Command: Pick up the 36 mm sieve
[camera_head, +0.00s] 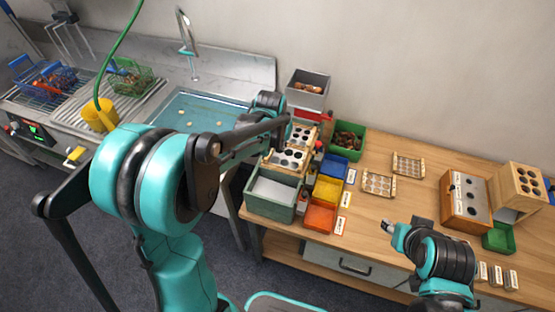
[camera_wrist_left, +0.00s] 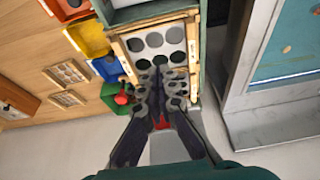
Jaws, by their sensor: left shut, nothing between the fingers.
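In the left wrist view this plate (camera_wrist_left: 155,41) is below the fingertips. A second holed plate (camera_head: 303,134) is just behind it. No size mark is readable, so I cannot tell which is 36 mm. My left gripper (camera_wrist_left: 158,72) is shut and empty, its fingers over the holed plates; contact cannot be judged. In the head view its fingers are hard to make out. My right gripper (camera_head: 387,226) is over the front of the table, away from the sieves.
Blue (camera_head: 333,165), yellow (camera_head: 327,189) and orange (camera_head: 320,217) trays stand right of the bin. A green box of chestnuts (camera_head: 348,138) is behind. Two small wooden racks (camera_head: 378,183) (camera_head: 408,165) lie mid-table. A wooden box (camera_head: 466,200) stands right. The sink (camera_head: 205,112) is left.

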